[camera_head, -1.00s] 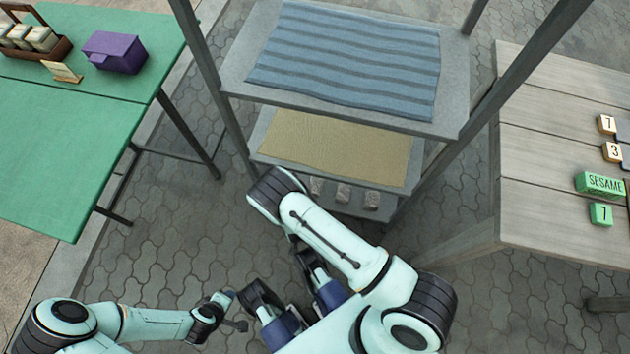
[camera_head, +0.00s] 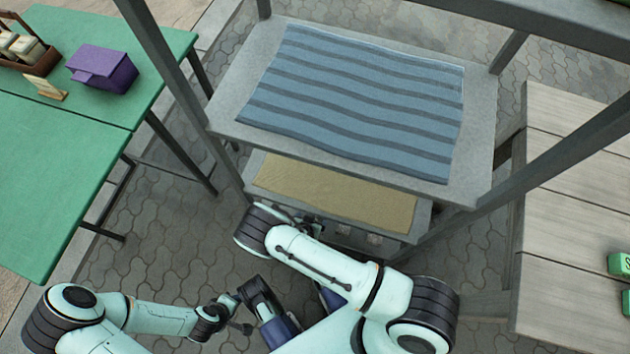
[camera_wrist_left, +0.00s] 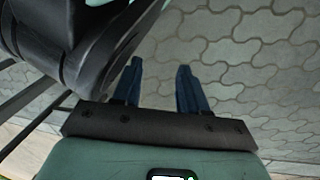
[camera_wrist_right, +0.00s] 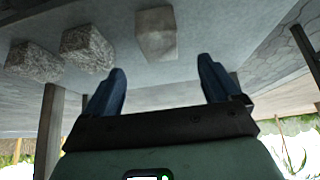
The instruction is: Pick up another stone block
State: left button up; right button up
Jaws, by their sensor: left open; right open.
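Three rough stone blocks stand in a row on the bottom shelf in the right wrist view: a speckled grey one (camera_wrist_right: 33,62), another speckled one (camera_wrist_right: 88,47) and a smoother, paler one (camera_wrist_right: 156,32). My right gripper (camera_wrist_right: 160,70) is open and empty, with the pale block just ahead between the lines of its fingers, apart from them. My left gripper (camera_wrist_left: 157,70) is open and empty above the paving.
The grey rack has an upper shelf (camera_head: 225,115) with a blue striped cloth (camera_head: 355,100) and a middle shelf with a tan mat (camera_head: 335,192). Its posts stand close beside my right arm. A green table (camera_head: 60,150) with a purple box (camera_head: 103,68) is left; a wooden table (camera_head: 565,240) is right.

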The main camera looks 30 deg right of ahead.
jog(key=b+x, duration=0.1)
jog(key=x, duration=0.4)
jog(key=b+x, duration=0.2)
jog(key=x, duration=0.2)
jog(key=shift+f, duration=0.15)
pick_arm(q)
jog(key=s+f+g, duration=0.2)
jog(key=s+f, duration=0.2)
jog(key=s, duration=0.3)
jog(key=shift+s+a+f+n+g, duration=0.2)
jog(key=shift+s+a+n+g, duration=0.1)
jog(key=shift+a+g, duration=0.15)
pick_arm(e)
jog(key=c, duration=1.4)
pick_arm(q)
jog(key=shift+w, duration=0.1)
pick_arm(e)
jog(key=shift+w+d, duration=0.1)
